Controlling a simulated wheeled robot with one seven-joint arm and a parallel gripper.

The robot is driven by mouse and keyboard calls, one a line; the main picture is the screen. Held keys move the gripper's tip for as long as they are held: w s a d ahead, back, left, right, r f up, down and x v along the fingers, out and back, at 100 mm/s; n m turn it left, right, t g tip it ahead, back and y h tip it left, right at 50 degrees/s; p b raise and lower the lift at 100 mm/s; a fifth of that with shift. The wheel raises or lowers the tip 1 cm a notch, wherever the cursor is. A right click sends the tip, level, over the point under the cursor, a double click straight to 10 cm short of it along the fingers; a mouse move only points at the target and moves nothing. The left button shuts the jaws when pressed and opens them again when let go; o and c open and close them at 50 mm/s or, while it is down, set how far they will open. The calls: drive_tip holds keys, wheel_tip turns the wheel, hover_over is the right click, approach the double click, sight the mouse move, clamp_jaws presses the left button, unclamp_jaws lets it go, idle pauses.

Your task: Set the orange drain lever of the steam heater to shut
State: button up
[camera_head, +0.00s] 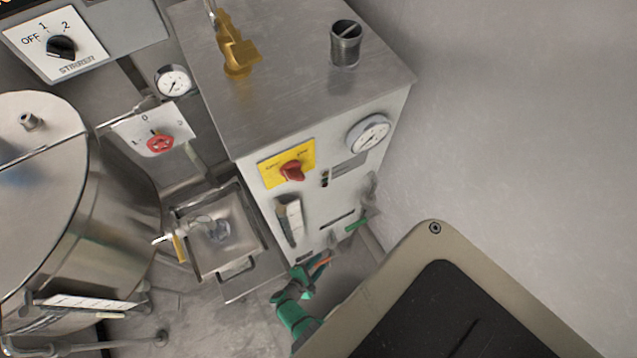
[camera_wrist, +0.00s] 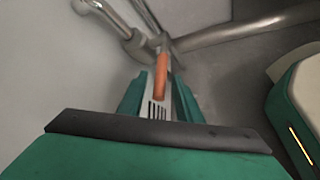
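The steam heater is the grey metal cabinet (camera_head: 300,130) in the middle of the head view. Its orange drain lever (camera_head: 321,264) sits low at the cabinet's lower front, small and partly hidden by my gripper. In the wrist view the orange lever (camera_wrist: 162,74) points toward my gripper from a metal valve and pipe. My green gripper (camera_wrist: 159,88) is open, with one finger on each side of the lever and a gap visible at both sides. In the head view my gripper (camera_head: 312,268) is low in front of the cabinet.
A green lever (camera_head: 356,224) is on the cabinet front, above and right of the orange one. A metal pipe (camera_wrist: 230,32) runs behind the valve in the wrist view. A metal tray (camera_head: 222,240) and a large steel drum (camera_head: 90,210) stand to the left.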

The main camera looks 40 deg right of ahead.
drive_tip(key=shift+a, duration=0.1)
drive_tip(key=v, duration=1)
drive_tip(key=shift+a+r, duration=0.2)
drive_tip(key=shift+a, duration=0.1)
drive_tip(key=c, duration=0.7)
drive_tip(key=shift+s+d+m, duration=0.15)
drive_tip(key=shift+m, duration=0.15)
clamp_jaws()
drive_tip(key=m+y, duration=1.1)
drive_tip(key=m, duration=2.1)
approach(322, 262)
drive_tip(key=shift+t, duration=0.4)
drive_tip(key=x, duration=0.6)
drive_tip(key=shift+s+f, duration=0.25)
drive_tip(key=shift+s, duration=0.15)
